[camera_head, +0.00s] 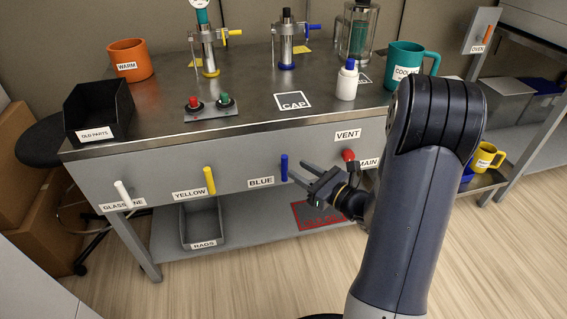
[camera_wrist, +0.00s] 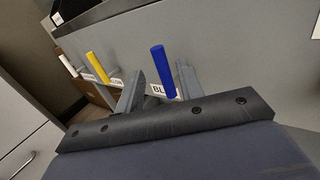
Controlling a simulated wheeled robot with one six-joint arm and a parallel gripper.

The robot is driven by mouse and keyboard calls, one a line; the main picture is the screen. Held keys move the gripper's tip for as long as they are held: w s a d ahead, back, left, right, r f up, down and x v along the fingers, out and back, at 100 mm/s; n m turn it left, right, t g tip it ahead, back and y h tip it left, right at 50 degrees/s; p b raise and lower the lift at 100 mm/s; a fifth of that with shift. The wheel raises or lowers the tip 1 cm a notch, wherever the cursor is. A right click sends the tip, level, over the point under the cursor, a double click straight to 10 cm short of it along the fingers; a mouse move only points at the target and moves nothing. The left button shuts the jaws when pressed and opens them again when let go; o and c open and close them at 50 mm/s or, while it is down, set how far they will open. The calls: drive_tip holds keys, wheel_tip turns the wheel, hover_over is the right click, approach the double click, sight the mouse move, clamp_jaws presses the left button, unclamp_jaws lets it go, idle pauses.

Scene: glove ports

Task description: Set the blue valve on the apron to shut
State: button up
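The blue valve handle (camera_head: 284,168) stands upright on the grey front apron (camera_head: 235,158) of the bench, just right of the BLUE label (camera_head: 261,182). My gripper (camera_head: 299,172) reaches toward it from the right, with its fingers apart. In the wrist view the blue handle (camera_wrist: 164,72) shows between the two fingers of my gripper (camera_wrist: 158,88), with a gap on each side. I cannot tell whether a finger touches it.
On the apron, a yellow handle (camera_head: 209,180) and a white handle (camera_head: 123,193) are left of the blue one. A red knob (camera_head: 348,155) is to its right, by the VENT label (camera_head: 347,135). A RAGS bin (camera_head: 203,222) sits on the lower shelf.

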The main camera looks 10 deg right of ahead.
sight(287, 163)
drive_tip(key=b+x, duration=0.1)
drive_tip(key=x, duration=0.5)
drive_tip(key=shift+w+a, duration=0.15)
drive_tip(key=shift+c, duration=0.5)
clamp_jaws()
